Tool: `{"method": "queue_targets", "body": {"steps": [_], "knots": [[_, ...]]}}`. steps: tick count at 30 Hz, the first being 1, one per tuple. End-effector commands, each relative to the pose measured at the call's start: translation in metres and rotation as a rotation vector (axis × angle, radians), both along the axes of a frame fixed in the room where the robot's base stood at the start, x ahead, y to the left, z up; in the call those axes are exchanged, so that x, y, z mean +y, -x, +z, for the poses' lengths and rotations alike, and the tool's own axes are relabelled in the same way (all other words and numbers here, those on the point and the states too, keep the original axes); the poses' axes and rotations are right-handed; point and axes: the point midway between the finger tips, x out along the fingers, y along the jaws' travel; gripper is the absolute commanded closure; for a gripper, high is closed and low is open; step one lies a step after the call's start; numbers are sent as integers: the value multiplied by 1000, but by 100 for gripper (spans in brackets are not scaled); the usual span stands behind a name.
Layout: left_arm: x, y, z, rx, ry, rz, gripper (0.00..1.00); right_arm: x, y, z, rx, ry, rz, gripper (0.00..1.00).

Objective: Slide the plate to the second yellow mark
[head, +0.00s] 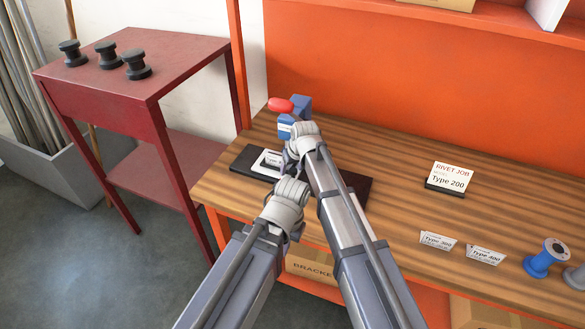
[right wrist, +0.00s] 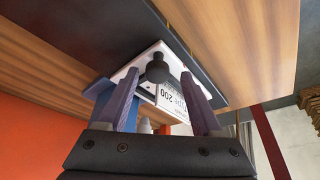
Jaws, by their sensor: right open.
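The plate (head: 267,161) is a small white slab with a printed card on it, lying on a dark track (head: 245,159) on the wooden bench. In the right wrist view the white plate (right wrist: 124,74) carries a black knob (right wrist: 157,70) and a "Type 200" card. My right gripper (right wrist: 160,98) is open, its two purple fingers apart on either side of the knob. I cannot tell whether they touch it. In the head view its fingers are largely hidden by my arm. A thin yellow mark (right wrist: 168,25) crosses the track. My left gripper's fingers do not show.
A blue device with a red top (head: 281,104) stands just behind the track. A "Type 200" sign (head: 446,178), two smaller cards and a blue spool (head: 546,258) are to the right. A red side table (head: 150,70) with three dark spools stands left.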

Motion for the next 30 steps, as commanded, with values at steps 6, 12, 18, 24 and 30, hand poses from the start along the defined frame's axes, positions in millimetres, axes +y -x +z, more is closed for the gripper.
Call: {"method": "queue_targets", "body": {"steps": [6,12,18,24,30], "knots": [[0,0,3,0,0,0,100,-1,1,3,0,1,0,33],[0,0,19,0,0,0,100,-4,6,19,0,1,0,33],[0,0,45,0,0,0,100,-8,15,44,1,0,0,33],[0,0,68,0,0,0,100,-12,24,68,0,0,0,33],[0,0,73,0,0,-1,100,-14,27,73,0,-1,0,33]]}}
